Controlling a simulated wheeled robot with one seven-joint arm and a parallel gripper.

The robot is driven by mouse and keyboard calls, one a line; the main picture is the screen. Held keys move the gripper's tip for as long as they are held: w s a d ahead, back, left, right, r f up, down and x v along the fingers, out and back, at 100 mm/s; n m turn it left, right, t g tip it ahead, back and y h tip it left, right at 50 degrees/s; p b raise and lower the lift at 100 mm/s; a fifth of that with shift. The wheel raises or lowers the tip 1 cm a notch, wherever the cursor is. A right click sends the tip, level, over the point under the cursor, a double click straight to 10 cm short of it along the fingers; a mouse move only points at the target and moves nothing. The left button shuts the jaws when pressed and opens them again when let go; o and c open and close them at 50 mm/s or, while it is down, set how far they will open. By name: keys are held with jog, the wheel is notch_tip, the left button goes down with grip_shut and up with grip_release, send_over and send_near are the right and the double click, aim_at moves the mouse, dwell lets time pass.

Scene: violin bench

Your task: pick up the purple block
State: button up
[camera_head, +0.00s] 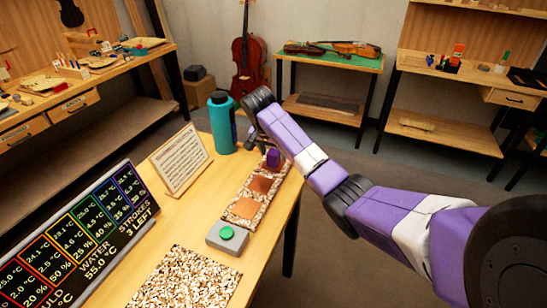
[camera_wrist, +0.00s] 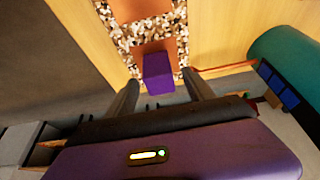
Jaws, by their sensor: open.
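The purple block (camera_head: 273,158) sits near the far end of a speckled strip (camera_head: 237,222) with copper-coloured squares, close to the bench's far right edge. In the wrist view the purple block (camera_wrist: 158,73) shows just ahead of my gripper (camera_wrist: 162,88), in line with the space between its two dark fingers. The fingers are apart, one on each side, with visible gaps to the block. In the head view my gripper (camera_head: 262,140) is at the block, and my wrist hides part of it. I cannot tell the exact height of the fingertips above the strip.
A teal bottle (camera_head: 222,122) stands close left of my gripper. A framed text card (camera_head: 181,158), a grey box with a green button (camera_head: 227,237), a speckled mat (camera_head: 187,280) and a display board (camera_head: 75,240) stand on the bench (camera_head: 222,172). Open floor lies to the right.

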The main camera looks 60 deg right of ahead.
jog(key=shift+d+f, duration=0.2)
jog(key=shift+f, duration=0.3)
grip_shut()
jog(key=shift+r, duration=0.15)
